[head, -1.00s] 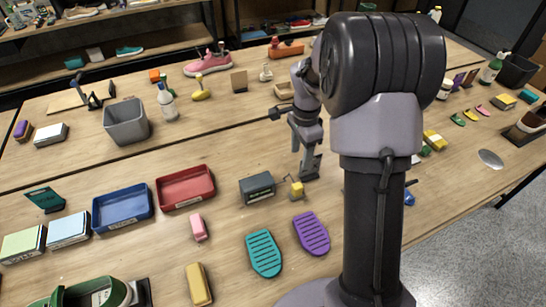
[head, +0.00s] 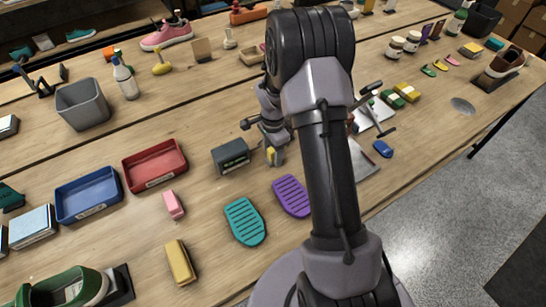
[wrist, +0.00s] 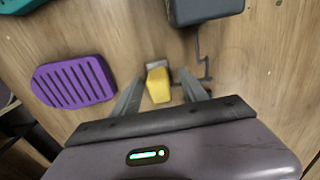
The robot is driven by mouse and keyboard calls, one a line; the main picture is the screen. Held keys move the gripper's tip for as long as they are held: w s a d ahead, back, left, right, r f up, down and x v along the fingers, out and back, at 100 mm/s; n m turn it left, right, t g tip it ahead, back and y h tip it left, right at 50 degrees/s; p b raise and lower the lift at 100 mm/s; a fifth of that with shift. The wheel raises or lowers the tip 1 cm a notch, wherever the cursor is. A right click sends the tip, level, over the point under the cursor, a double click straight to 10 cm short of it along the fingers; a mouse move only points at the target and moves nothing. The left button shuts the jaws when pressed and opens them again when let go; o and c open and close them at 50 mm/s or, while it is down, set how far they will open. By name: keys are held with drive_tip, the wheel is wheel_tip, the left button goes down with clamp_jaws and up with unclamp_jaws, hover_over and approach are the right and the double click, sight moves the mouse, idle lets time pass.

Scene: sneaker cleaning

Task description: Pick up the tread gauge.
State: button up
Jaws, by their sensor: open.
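The small yellow piece with a grey flat end, which looks like the tread gauge (wrist: 158,86), lies on the table. In the wrist view it sits between the two fingers of my gripper (wrist: 160,88), with bare gaps on both sides. My gripper is open and pointed down at it. In the head view my gripper (head: 273,154) is just right of the dark grey box, and only a bit of the yellow tread gauge (head: 271,153) shows beside the fingers. Whether the fingers reach down to its height is hard to tell.
The dark grey box (head: 230,156) stands close by, with a thin bent wire (wrist: 203,62) near the right finger. A purple ribbed sole (wrist: 75,82) lies left in the wrist view. A teal sole (head: 245,221) and a red tray (head: 155,166) are farther off.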

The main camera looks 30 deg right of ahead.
sight(273, 150)
drive_tip(key=shift+r, duration=0.1)
clamp_jaws()
drive_tip(key=shift+r, duration=0.1)
drive_tip(key=shift+r, duration=0.25)
drive_tip(key=r, duration=0.1)
drive_tip(key=r+p, duration=0.1)
drive_tip(key=r, duration=0.1)
drive_tip(key=shift+s+a+r+p, duration=0.1)
drive_tip(key=shift+s+r+p, duration=0.05)
drive_tip(key=shift+s+p, duration=0.2)
drive_tip(key=s+a, duration=0.1)
drive_tip(key=s, duration=0.4)
drive_tip(key=s+a, duration=0.1)
drive_tip(key=s, duration=0.4)
drive_tip(key=s+a+r+p, duration=0.1)
drive_tip(key=s, duration=0.4)
drive_tip(key=shift+a, duration=0.25)
